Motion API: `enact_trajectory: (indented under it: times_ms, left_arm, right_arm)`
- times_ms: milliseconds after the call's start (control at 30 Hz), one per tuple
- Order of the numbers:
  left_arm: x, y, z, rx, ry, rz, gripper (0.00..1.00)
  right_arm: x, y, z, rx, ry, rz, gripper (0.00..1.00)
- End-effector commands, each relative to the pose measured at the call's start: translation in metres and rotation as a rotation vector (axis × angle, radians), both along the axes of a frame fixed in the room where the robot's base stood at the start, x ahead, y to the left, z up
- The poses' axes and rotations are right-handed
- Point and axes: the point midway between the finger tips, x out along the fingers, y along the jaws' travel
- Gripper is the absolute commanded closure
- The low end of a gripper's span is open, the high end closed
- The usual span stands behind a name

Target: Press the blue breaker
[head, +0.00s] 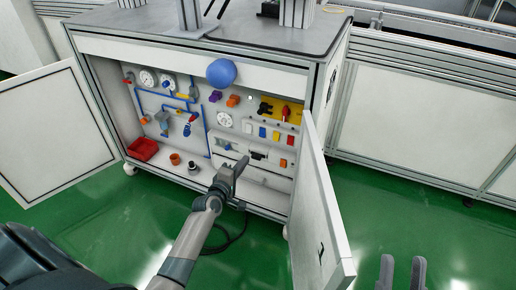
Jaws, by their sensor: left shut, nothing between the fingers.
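A small blue breaker (262,132) sits in a row of coloured switches on the back panel inside the open cabinet. It is small in the head view, so its position is hard to make out. My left gripper (240,163) is shut and empty, pointing up toward the cabinet. In the picture it lies below and left of the blue breaker, apart from it. My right gripper (402,268) is open and empty at the bottom right, outside the cabinet's right door.
The cabinet's left door (55,130) and right door (318,205) stand open, the right one between my grippers. A blue ball (221,72) shows at the cabinet's top front edge. Blue pipes, gauges and a red bin (143,149) fill the left. Green floor lies in front.

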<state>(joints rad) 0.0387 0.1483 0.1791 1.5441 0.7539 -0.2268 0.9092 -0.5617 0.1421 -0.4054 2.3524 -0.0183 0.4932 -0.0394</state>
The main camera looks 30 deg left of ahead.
Motion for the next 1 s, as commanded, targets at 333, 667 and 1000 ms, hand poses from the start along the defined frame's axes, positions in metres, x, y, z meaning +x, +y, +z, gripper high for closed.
enact_trajectory:
  times_ms: [333,667,1000]
  left_arm:
    - [0.005,0.006,0.008,-0.04,-0.028,0.013,1.0]
    - [0.009,0.006,0.006,-0.038,-0.027,0.013,1.0]
    - [0.047,0.008,0.0,-0.037,-0.029,0.013,1.0]
  right_arm:
    - [-0.01,-0.004,0.011,0.02,-0.041,0.0,0.69]
    - [-0.009,-0.005,0.013,0.023,-0.055,-0.002,0.69]
    - [-0.01,-0.019,0.034,0.058,-0.204,-0.027,0.69]
